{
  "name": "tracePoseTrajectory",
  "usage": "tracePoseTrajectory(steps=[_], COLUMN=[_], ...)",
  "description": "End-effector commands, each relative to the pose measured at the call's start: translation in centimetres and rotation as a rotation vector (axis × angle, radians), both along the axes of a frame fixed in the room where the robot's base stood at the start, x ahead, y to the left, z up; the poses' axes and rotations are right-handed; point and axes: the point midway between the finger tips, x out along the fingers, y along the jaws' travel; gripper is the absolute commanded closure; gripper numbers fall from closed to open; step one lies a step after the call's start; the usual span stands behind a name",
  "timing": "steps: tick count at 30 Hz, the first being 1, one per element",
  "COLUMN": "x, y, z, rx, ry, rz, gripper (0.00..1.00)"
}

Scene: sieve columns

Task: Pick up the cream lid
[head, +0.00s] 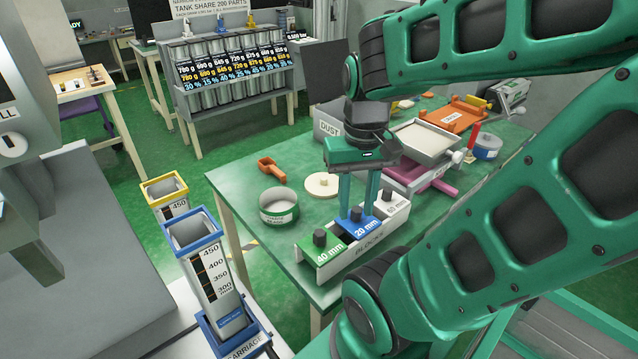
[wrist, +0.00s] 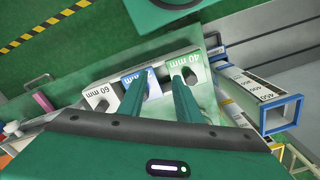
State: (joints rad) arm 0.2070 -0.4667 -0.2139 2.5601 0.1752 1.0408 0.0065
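The cream lid (head: 322,184) is a flat round disc with a small knob, lying on the green table behind and to the right of an open round tin (head: 278,205). My gripper (head: 357,206) points down over the block rack in front of the lid, to the lid's right in the head view. Its two fingers are apart, with nothing seen held between them; in the wrist view the fingertips (wrist: 163,76) are over the rack. The lid cannot be made out in the wrist view.
The white block rack (head: 350,255) holds a green 40 mm block (head: 320,248) and a blue 20 mm block (head: 365,227). An orange scoop (head: 270,169) lies behind the tin. A grey DUST box (head: 328,126) stands behind the lid.

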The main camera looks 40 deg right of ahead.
Motion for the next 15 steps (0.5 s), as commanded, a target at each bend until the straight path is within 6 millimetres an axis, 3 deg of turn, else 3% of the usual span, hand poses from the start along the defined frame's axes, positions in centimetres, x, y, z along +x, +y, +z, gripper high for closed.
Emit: tracePoseTrajectory(steps=[2, 6, 11, 15], x=[0.0, -0.9, 1.8, 6.1], y=[0.0, -0.2, -1.5, -3.9], z=[0.0, 0.6, 1.3, 1.8], rx=[0.000, -0.001, -0.017, -0.036], ry=[0.000, -0.013, -0.006, -0.003], rz=[0.000, -0.013, -0.124, -0.301], gripper=[0.69, 0.38, 0.00, 0.00])
